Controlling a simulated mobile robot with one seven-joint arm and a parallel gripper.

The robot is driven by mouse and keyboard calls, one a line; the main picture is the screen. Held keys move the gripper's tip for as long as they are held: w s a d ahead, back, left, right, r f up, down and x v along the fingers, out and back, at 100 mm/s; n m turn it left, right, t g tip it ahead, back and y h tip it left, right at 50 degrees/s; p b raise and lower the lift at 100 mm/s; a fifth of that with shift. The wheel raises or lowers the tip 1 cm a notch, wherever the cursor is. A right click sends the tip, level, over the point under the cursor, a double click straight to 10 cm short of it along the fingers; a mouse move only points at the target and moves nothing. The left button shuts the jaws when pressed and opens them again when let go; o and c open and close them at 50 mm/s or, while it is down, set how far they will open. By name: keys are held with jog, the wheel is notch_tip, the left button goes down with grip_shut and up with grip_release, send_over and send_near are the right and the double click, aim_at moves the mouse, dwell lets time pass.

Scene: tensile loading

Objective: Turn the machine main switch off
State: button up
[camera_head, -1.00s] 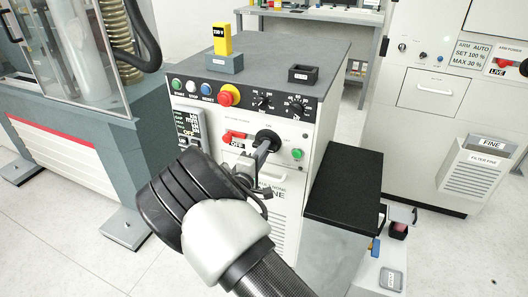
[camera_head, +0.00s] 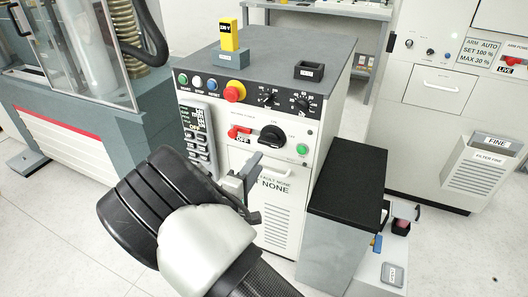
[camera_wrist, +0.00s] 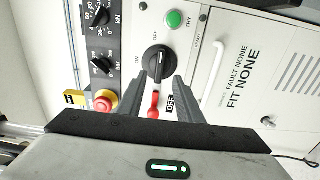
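The main switch is a black rotary knob (camera_head: 272,136) on the white front of the grey-topped cabinet, with ON printed above it and OFF to its right. It also shows in the wrist view (camera_wrist: 158,62), where its grip bar appears to lie toward the OFF mark. My gripper (camera_head: 248,172) is in front of the cabinet, below and left of the knob, and apart from it. In the wrist view my gripper (camera_wrist: 164,84) has its two fingers apart with nothing held between them.
A red lever (camera_head: 239,132) with an OFF plate sits left of the knob, and a green button (camera_head: 302,149) to its right. A red emergency button (camera_head: 235,91) and two dials are above. A black-topped side shelf (camera_head: 348,182) stands at the right.

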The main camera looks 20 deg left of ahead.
jog(key=s, duration=0.7)
jog(key=shift+s+a+p, duration=0.2)
jog(key=shift+a+p, duration=0.1)
jog(key=shift+d, duration=0.1)
